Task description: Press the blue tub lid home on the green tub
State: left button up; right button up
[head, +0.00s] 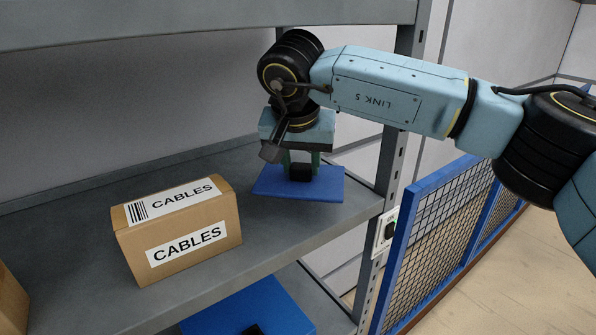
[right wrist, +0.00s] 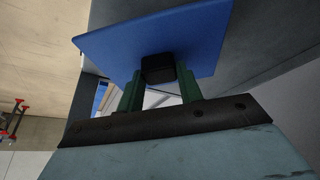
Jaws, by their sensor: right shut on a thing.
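The blue tub lid (head: 270,187) is a flat blue plate with a black knob (head: 299,172) on top. It is over the right part of the grey shelf. My right gripper (head: 300,168) points down from above with its green fingers shut on the knob. The right wrist view shows the lid (right wrist: 195,35) beyond the fingers, with the knob (right wrist: 158,68) between the fingertips (right wrist: 160,82). I cannot make out the green tub in either view; the lid hides what is beneath it. I cannot tell whether the lid touches anything below. My left gripper is out of view.
A cardboard box marked CABLES (head: 180,230) stands on the shelf left of the lid. Another blue panel (head: 255,305) with a dark part shows on the level below. A grey shelf post (head: 395,150) and a blue mesh fence (head: 440,235) are at the right.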

aim_at(296, 168)
jog(key=f, duration=0.1)
jog(key=p, duration=0.1)
jog(key=f, duration=0.1)
jog(key=shift+w+a+f, duration=0.35)
jog(key=shift+d+f, duration=0.15)
jog(key=shift+f, duration=0.1)
jog(key=shift+f, duration=0.15)
jog(key=o, duration=0.9)
jog(key=shift+c, duration=0.2)
